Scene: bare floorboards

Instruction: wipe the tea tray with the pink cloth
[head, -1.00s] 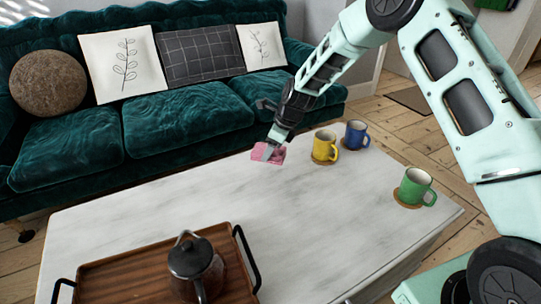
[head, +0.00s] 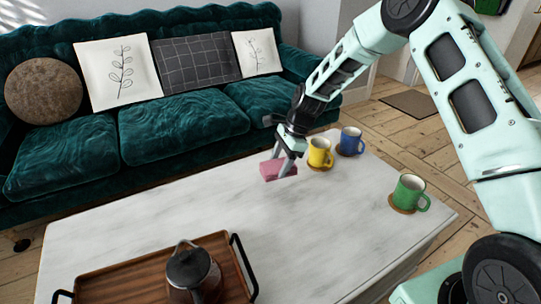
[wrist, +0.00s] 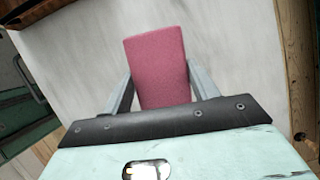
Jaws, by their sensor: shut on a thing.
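The pink cloth (head: 274,170) is a folded block between the fingers of my gripper (head: 287,166), near the table's far edge by the sofa. In the wrist view the cloth (wrist: 157,68) sticks out between both fingers, and my gripper (wrist: 160,92) is shut on it. Whether the cloth touches the table is hard to tell. The wooden tea tray (head: 125,276) with black handles lies at the table's near left, well away from my gripper. A dark glass teapot (head: 192,272) stands on the tray and hides part of it.
A yellow mug (head: 319,152) and a blue mug (head: 350,142) stand on coasters just right of my gripper. A green mug (head: 409,192) stands at the table's right. The middle of the white table (head: 280,235) is clear. A green sofa (head: 180,132) runs behind.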

